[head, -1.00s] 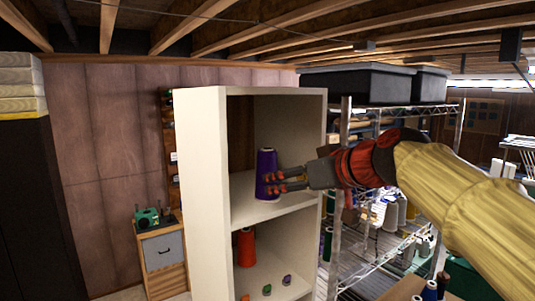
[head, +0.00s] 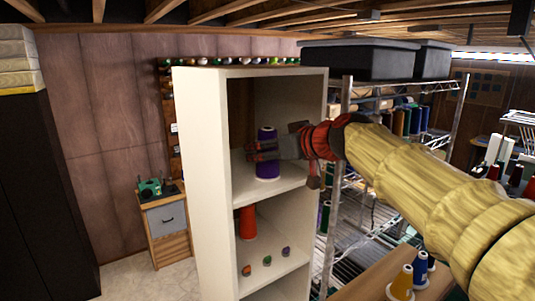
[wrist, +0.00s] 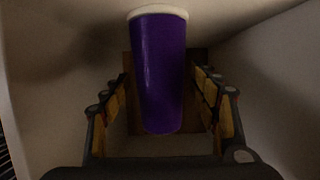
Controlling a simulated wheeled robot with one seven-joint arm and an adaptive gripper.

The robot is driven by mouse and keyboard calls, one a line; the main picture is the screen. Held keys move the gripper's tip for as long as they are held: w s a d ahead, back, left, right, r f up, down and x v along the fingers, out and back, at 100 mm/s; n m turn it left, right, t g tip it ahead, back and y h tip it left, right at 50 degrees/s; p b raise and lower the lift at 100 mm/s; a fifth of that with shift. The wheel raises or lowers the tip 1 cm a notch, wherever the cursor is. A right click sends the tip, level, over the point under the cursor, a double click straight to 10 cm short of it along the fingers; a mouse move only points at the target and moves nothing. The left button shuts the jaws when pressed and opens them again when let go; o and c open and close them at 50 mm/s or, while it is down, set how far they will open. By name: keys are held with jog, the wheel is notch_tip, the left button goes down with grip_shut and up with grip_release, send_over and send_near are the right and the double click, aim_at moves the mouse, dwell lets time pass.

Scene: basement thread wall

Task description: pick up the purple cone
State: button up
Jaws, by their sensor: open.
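The purple cone (head: 267,170) stands upright on the upper shelf of the white cabinet. My gripper (head: 263,150) reaches in from the right at about the cone's mid-height, and its fingers cross the cone in the head view. In the wrist view the purple cone (wrist: 160,70) shows between the two open fingers of my gripper (wrist: 162,88), with dark space on both sides. I see no finger clearly pressing on it. The cone's pale end shows at the top of that view.
The white cabinet (head: 200,180) has side walls close around the shelf opening. An orange cone (head: 247,222) and several small spools stand on the shelf below. A wire rack (head: 335,200) is just right of the cabinet. A small drawer unit (head: 167,225) stands left.

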jog(key=shift+c, duration=0.4)
jog(key=c, duration=1.3)
